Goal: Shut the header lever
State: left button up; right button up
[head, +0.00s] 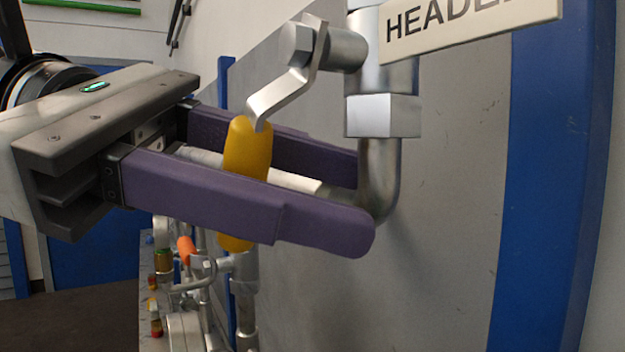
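The header lever is a bent grey metal strip (287,91) with a yellow grip (247,146) at its lower end. It hangs from a bolted pivot (303,45) on a vertical pipe, below the HEADER plate (462,20). My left gripper (360,205) comes in from the left, with one purple finger in front of the yellow grip and one behind it. The front finger hides part of the grip, whose lower end shows beneath. I cannot tell whether both fingers press on it. My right gripper is not in view.
The pipe elbow (380,190) stands close to the fingertips, against a grey panel (450,190). A blue post (545,180) is at the right. Smaller pipes and valves, one with an orange handle (185,250), are below.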

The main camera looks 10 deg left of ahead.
aim_at(224, 161)
pick_arm(q)
jog(key=v, duration=1)
jog(key=shift+a+r, duration=0.1)
jog(key=shift+a, duration=0.05)
